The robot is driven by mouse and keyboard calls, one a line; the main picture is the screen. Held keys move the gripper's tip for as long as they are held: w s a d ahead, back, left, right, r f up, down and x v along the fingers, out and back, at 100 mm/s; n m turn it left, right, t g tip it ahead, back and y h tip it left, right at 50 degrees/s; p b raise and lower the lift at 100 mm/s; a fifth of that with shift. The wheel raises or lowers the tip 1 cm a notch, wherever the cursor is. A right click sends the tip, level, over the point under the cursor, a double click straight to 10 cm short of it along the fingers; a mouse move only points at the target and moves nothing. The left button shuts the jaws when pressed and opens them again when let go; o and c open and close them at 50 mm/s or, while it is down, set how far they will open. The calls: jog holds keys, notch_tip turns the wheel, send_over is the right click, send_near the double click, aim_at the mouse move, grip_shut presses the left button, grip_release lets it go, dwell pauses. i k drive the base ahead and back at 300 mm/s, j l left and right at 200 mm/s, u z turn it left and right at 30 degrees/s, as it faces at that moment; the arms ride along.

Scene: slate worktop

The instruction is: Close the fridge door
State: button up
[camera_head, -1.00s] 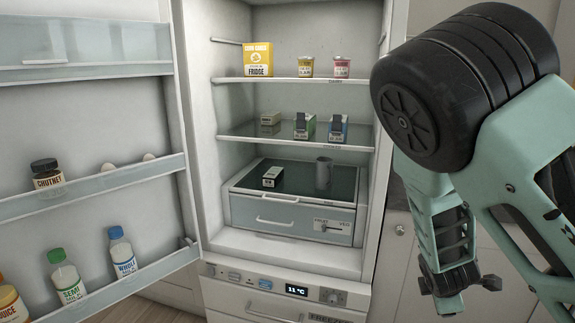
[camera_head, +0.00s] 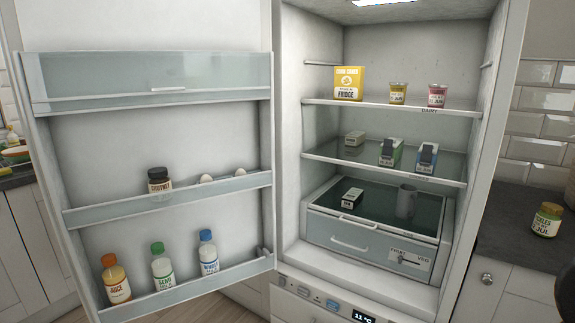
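The fridge door (camera_head: 110,140) stands wide open, swung out to the left of the cabinet, with its inner side facing me. Its shelves hold a chutney jar (camera_head: 159,184), two eggs, and a row of bottles: juice (camera_head: 116,280), a green-capped one (camera_head: 162,267) and a blue-capped one (camera_head: 208,253). The fridge (camera_head: 290,130) is lit inside, with a yellow box (camera_head: 349,83), small jars, cartons, a grey mug (camera_head: 406,201) and a drawer (camera_head: 365,243). The door's outer face and handle are hidden.
Another counter with items shows at the far left behind the door. Wooden floor (camera_head: 215,305) shows below the door.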

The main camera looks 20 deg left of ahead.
aim_at(92, 160)
jog(key=u, duration=0.85)
jog(key=j+u, duration=0.1)
jog(key=u, duration=1.2)
jog(key=i+u, duration=0.1)
jog(key=u, duration=0.75)
jog(key=i+j, duration=0.1)
jog(key=i, duration=1.75)
jog(key=i+z, duration=0.3)
jog(key=i, duration=0.15)
jog(key=i+z, duration=0.3)
jog(key=i, duration=0.2)
jog(key=i+j+z, duration=0.3)
jog(key=i, duration=0.15)
jog(key=i+j+z, duration=0.3)
jog(key=i, duration=0.15)
jog(key=i+l+z, duration=0.1)
jog(key=i+z, duration=0.65)
jog(key=z, duration=0.25)
jog(key=i+j+z, duration=0.2)
jog(key=i+z, duration=0.3)
jog(key=k+z, duration=0.1)
jog(key=z, duration=1.65)
jog(key=k+j+u, duration=0.25)
jog(key=j, duration=0.15)
jog(key=i+l, duration=0.05)
jog(key=i, duration=0.05)
